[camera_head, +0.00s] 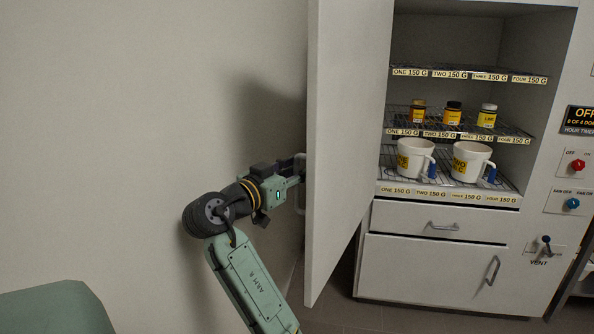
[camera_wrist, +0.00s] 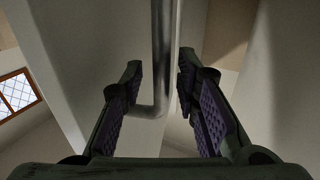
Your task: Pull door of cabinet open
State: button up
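The grey-white cabinet (camera_head: 430,271) stands at the right in the head view. Its tall door (camera_head: 345,120) stands wide open, jutting toward me, with the shelves exposed. A metal bar handle (camera_head: 300,200) is on the door's left face, partly hidden by my gripper (camera_head: 297,168). In the wrist view, the handle (camera_wrist: 163,45) is a vertical bar that bends near its lower end. The fingers of my gripper (camera_wrist: 160,66) are open on either side of it, with visible gaps. Whether either finger touches the bar is unclear.
Wire shelves (camera_head: 460,75) hold small jars (camera_head: 452,113) and two white mugs (camera_head: 472,160). Below are a drawer (camera_head: 410,219) and a lower door (camera_head: 430,255), both shut. A control panel (camera_head: 572,185) is at the right. A plain wall (camera_head: 130,110) lies behind my arm.

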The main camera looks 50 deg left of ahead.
jog(key=s+d, duration=0.1)
jog(key=s, duration=0.6)
jog(key=shift+s, duration=0.2)
dwell(0.7)
